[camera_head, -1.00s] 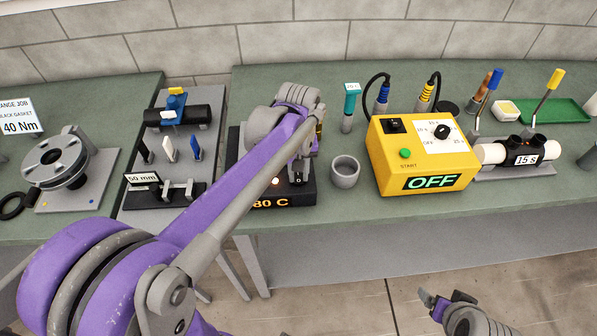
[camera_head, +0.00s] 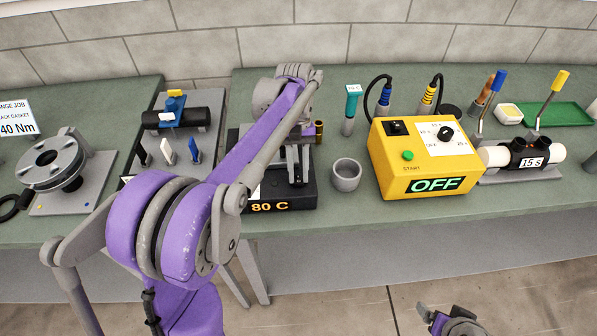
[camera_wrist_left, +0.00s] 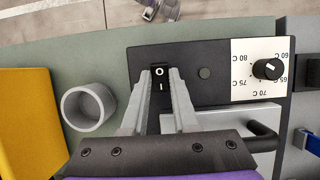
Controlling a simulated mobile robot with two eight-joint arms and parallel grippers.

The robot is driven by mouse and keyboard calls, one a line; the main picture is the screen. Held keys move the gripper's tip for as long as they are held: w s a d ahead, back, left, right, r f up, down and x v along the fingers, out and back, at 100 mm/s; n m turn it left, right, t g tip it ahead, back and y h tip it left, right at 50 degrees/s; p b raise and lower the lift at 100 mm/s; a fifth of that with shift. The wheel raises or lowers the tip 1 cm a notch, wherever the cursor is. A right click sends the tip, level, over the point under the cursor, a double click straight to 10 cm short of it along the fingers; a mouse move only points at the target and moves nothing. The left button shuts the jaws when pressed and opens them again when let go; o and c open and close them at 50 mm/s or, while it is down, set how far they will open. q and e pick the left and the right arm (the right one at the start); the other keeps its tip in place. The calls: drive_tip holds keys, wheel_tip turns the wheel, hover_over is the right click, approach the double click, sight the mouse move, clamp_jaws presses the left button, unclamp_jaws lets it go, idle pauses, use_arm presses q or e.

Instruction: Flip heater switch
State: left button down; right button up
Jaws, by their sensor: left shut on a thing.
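The heater is a black box with a lit "80 C" display (camera_head: 270,207), on the bench's front edge in the head view. Its black rocker switch (camera_wrist_left: 160,86), marked O and I, shows in the wrist view beside a dark round lamp (camera_wrist_left: 205,73) and a temperature dial (camera_wrist_left: 267,69). My left gripper (camera_head: 298,180) reaches down over the heater. In the wrist view its two fingers (camera_wrist_left: 159,76) stand on either side of the switch, shut on it. The fingers hide the switch in the head view. My right gripper (camera_head: 447,318) is partly visible at the bottom edge, away from the bench.
A grey cup (camera_head: 346,176) stands just right of the heater, then a yellow timer box (camera_head: 425,185) reading OFF. Left is a grey plate with a black cylinder (camera_head: 177,117) and small coloured pegs. Free bench room around the heater is narrow.

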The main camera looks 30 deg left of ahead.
use_arm(q)
drive_tip(key=c, duration=0.7)
unclamp_jaws()
drive_tip(key=shift+r, duration=0.1)
drive_tip(key=v, duration=1)
drive_tip(key=shift+w+a+r+p, duration=0.1)
drive_tip(key=shift+r+p, duration=0.2)
drive_tip(key=shift+p, duration=0.1)
drive_tip(key=s+d+f+m+t, duration=0.2)
drive_tip(key=s+f+t, duration=0.1)
drive_tip(key=s+f, duration=0.2)
drive_tip(key=s+d+f+m+t+y, duration=0.1)
drive_tip(key=s+d+f+m+t, duration=0.1)
drive_tip(key=s+f, duration=0.3)
drive_tip(key=s+d+f+m+t+y, duration=0.1)
drive_tip(key=s+d+f+m+t, duration=0.1)
drive_tip(key=s, duration=0.6)
drive_tip(key=shift+s+d+f+t, duration=0.15)
drive_tip(key=shift+d+f+t, duration=0.05)
drive_tip(key=shift+f+t, duration=0.3)
drive_tip(key=shift+s+d+f+t, duration=0.1)
drive_tip(key=shift+d+f+t, duration=0.2)
drive_tip(key=shift+f, duration=0.3)
drive_tip(key=shift+s+d+f+t, duration=0.15)
drive_tip(key=shift+f+t, duration=0.35)
drive_tip(key=shift+f, duration=0.05)
